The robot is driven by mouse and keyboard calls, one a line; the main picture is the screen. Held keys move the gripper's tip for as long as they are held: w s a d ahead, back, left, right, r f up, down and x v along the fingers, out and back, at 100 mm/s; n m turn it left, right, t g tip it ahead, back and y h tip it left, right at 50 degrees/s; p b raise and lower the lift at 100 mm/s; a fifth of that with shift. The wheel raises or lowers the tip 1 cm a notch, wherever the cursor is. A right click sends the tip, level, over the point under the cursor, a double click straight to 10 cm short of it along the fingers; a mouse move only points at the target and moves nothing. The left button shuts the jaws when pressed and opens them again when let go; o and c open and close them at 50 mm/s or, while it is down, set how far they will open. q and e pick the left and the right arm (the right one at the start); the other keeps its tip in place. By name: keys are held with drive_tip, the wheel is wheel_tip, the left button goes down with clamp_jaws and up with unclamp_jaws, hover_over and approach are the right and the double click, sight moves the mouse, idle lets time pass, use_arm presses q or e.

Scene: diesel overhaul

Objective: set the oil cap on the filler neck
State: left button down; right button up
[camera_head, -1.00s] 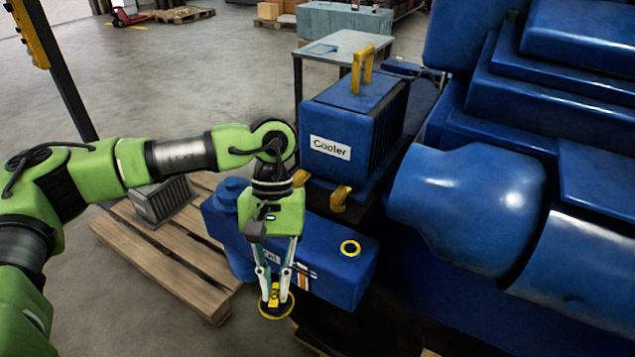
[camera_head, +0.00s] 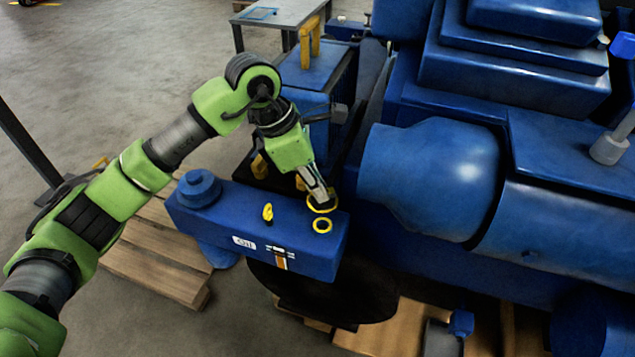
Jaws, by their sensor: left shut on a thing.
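The yellow oil cap (camera_head: 321,209) is in my left gripper (camera_head: 323,197), whose fingers are shut on it and hide much of it. The filler neck (camera_head: 323,226) is a yellow ring with a dark middle on top of the blue oil unit (camera_head: 230,222), near its right end. In the picture the cap shows just above the ring, close to it. I cannot tell its height over the top or whether it touches. My right gripper is not in view.
The blue cooler (camera_head: 300,103) is behind, and the large blue engine (camera_head: 430,180) fills the right. A wooden pallet (camera_head: 150,262) lies at the lower left.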

sight(318, 208)
use_arm(q)
drive_tip(key=shift+s+f, duration=0.1)
drive_tip(key=shift+f, duration=0.35)
wheel_tip(318, 208, down, 5)
drive_tip(key=b, duration=0.3)
drive_tip(key=shift+f, duration=0.15)
drive_tip(key=shift+f+b, duration=0.2)
drive_tip(key=shift+b, duration=0.2)
drive_tip(key=shift+d+b, duration=0.1)
drive_tip(key=shift+b, duration=0.3)
